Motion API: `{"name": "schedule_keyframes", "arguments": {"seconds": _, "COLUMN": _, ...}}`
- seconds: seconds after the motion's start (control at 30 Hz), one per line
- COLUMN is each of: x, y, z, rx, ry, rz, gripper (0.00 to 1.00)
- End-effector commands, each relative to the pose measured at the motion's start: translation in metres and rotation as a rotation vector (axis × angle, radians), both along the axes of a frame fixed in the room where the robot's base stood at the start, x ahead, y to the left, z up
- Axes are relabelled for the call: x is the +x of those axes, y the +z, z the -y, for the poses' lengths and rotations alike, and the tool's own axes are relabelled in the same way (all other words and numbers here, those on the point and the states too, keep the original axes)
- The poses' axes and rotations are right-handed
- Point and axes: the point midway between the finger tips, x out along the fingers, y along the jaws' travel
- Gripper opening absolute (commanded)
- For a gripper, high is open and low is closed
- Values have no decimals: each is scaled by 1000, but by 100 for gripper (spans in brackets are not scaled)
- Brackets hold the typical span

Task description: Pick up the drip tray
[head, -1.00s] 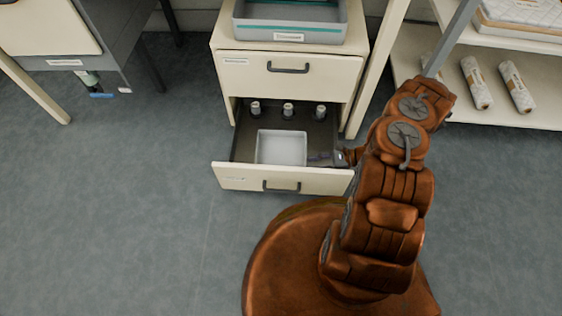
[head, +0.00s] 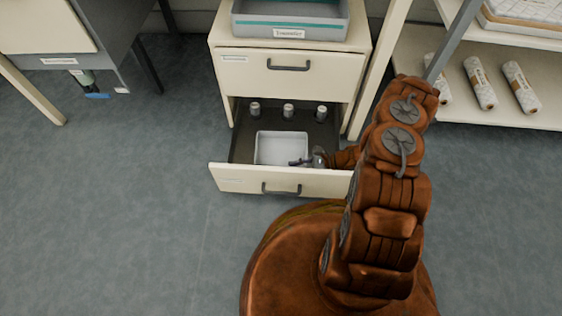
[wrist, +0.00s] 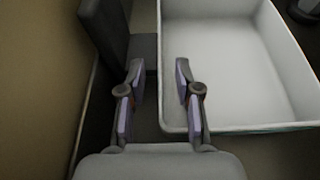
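The drip tray is a white rectangular open tray (head: 281,147) lying in the open lower drawer (head: 243,180). The tray (wrist: 235,65) fills the right part of the wrist view and looks empty. My gripper (head: 298,162) is inside the drawer at the tray's near right corner. In the wrist view my gripper (wrist: 158,85) is open, its two fingers apart. The right finger overlaps the tray's edge in the picture, and the left finger is outside the tray. I cannot tell whether a finger touches the wall.
Several grey cylinders (head: 288,111) stand behind the tray in the drawer. A dark block (wrist: 107,35) sits beside my left finger. A grey bin (head: 290,20) stands on the cabinet (head: 290,77). Wrapped rolls (head: 480,83) lie on the right shelf.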

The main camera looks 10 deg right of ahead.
Motion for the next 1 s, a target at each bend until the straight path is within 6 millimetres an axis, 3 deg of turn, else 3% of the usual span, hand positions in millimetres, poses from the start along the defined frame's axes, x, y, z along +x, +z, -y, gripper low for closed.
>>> {"name": "schedule_keyframes", "arguments": {"seconds": 0.07, "x": 0, "y": 0, "z": 0, "rx": 0, "ry": 0, "rz": 0, "gripper": 31}}
{"name": "schedule_keyframes", "arguments": {"seconds": 0.37, "x": 0, "y": 0, "z": 0, "rx": 0, "ry": 0, "rz": 0, "gripper": 0}}
{"name": "schedule_keyframes", "arguments": {"seconds": 1.0, "x": 0, "y": 1, "z": 1, "rx": 0, "ry": 0, "rz": 1, "gripper": 0}}
